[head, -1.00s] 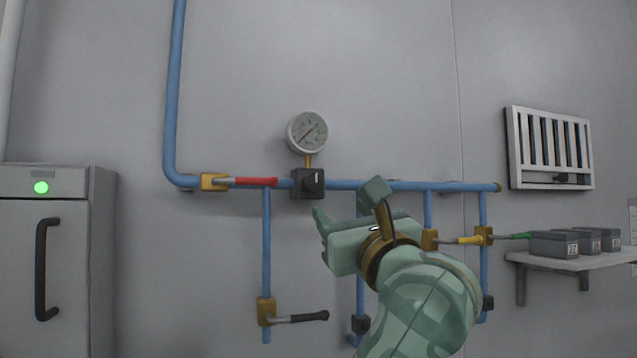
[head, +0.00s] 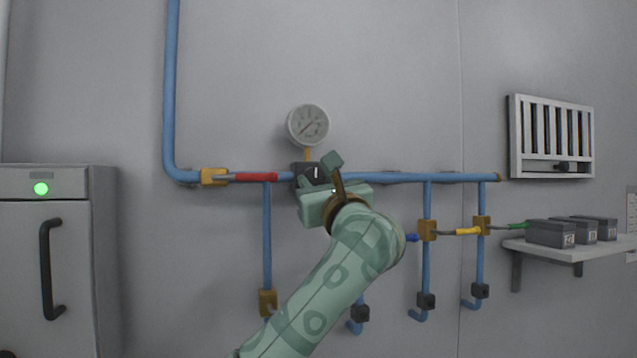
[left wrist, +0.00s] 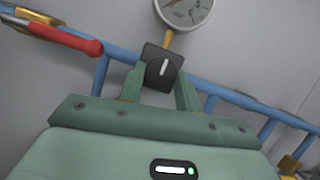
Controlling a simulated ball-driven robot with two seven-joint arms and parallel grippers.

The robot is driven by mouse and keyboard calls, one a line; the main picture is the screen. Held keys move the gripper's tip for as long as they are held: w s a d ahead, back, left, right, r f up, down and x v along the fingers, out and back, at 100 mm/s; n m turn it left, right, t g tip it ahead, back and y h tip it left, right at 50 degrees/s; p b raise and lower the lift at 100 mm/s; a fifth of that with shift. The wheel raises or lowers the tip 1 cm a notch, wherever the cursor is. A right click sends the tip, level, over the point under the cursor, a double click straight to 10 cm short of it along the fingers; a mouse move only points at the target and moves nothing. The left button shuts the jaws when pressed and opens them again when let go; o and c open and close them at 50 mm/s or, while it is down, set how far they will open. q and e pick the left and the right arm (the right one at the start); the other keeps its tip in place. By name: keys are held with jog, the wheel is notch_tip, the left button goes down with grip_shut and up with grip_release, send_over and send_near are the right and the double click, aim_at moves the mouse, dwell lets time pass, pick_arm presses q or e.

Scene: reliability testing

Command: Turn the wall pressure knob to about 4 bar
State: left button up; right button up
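The black pressure knob (head: 303,170) with a white mark sits on the blue wall pipe, partly hidden by my left gripper (head: 317,176). In the left wrist view the knob (left wrist: 162,68) shows with its white mark near upright, slightly tilted. The gripper's two fingers (left wrist: 161,82) stand apart, with the knob just ahead of and between their tips; I cannot tell whether they touch it. The round white gauge (head: 308,125) is above the knob, also partly in the left wrist view (left wrist: 186,8). Its needle points to the lower left; its numbers are too small to read. My right gripper is not in view.
A red-handled valve (head: 255,177) is close left of the knob. Yellow (head: 468,231) and blue-handled (head: 411,238) valves are on the lower right pipes. A grey cabinet (head: 90,260) stands left; a shelf (head: 560,251) with dark boxes is at right.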

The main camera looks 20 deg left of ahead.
pick_arm(q)
jog(key=c, duration=0.3)
jog(key=shift+a+r+m+t+h+p, duration=0.15)
jog(key=shift+m+t+h+p, duration=0.45)
jog(key=shift+m+h+p, duration=0.65)
jog(key=m+h+p, duration=0.1)
jog(key=m+p, duration=0.2)
jog(key=m, duration=0.1)
jog(key=m+h+p, duration=0.2)
jog(key=m+p, duration=0.1)
jog(key=p, duration=0.1)
jog(key=m+t+h+p, duration=0.1)
jog(key=m+p, duration=0.2)
jog(key=m, duration=0.1)
jog(key=shift+s+a+r+m, duration=0.2)
jog(key=shift+s+r+m, duration=0.05)
jog(key=shift+r+m, duration=0.1)
jog(key=m+h+p, duration=0.1)
jog(key=m, duration=0.2)
jog(key=shift+f+h+p, duration=0.15)
jog(key=shift+h+p, duration=0.15)
jog(key=shift+h, duration=0.05)
jog(key=shift+m+g+h, duration=0.4)
jog(key=shift+m+g, duration=0.1)
jog(key=shift+m, duration=1.3)
